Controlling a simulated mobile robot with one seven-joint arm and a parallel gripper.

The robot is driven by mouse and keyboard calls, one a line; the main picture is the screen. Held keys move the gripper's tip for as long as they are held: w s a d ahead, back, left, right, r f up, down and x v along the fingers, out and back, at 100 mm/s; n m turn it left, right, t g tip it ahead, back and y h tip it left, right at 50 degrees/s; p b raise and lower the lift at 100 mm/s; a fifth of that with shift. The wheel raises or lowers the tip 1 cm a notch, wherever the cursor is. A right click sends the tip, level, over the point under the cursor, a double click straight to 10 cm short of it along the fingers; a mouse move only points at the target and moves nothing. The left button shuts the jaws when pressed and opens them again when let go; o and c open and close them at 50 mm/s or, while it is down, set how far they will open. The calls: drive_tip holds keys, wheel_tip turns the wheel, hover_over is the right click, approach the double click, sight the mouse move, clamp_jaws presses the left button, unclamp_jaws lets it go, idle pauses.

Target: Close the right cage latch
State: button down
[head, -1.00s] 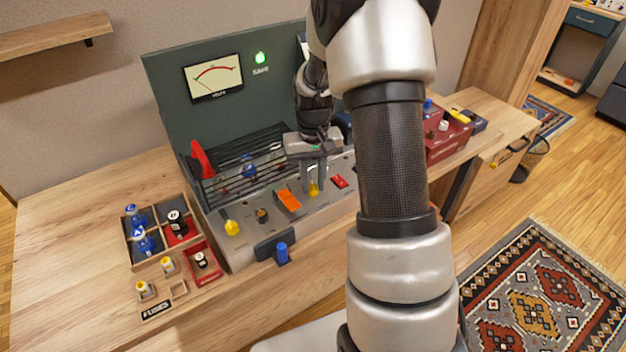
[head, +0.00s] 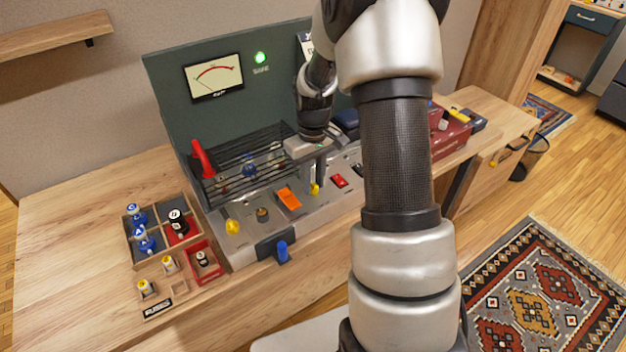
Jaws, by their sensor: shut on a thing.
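The right cage latch is a small yellow knob (head: 314,188) on the sloping grey front panel, at the front right of the black-barred cage (head: 249,166). My gripper (head: 316,184) points down at it, with its fingers closed around the yellow knob. The fingers and hand partly hide the latch, so its exact angle is unclear. The left latch, a matching yellow knob (head: 232,227), sits at the panel's left end.
The panel has an orange switch (head: 288,198) and a red switch (head: 339,181). A wooden tray (head: 128,228) holds blue and dark parts.

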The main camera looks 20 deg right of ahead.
sight(313, 184)
drive_tip(key=c, duration=1.5)
unclamp_jaws()
wheel_tip(313, 184, up, 18)
drive_tip(key=shift+f+p, duration=0.25)
drive_tip(key=shift+p, duration=0.9)
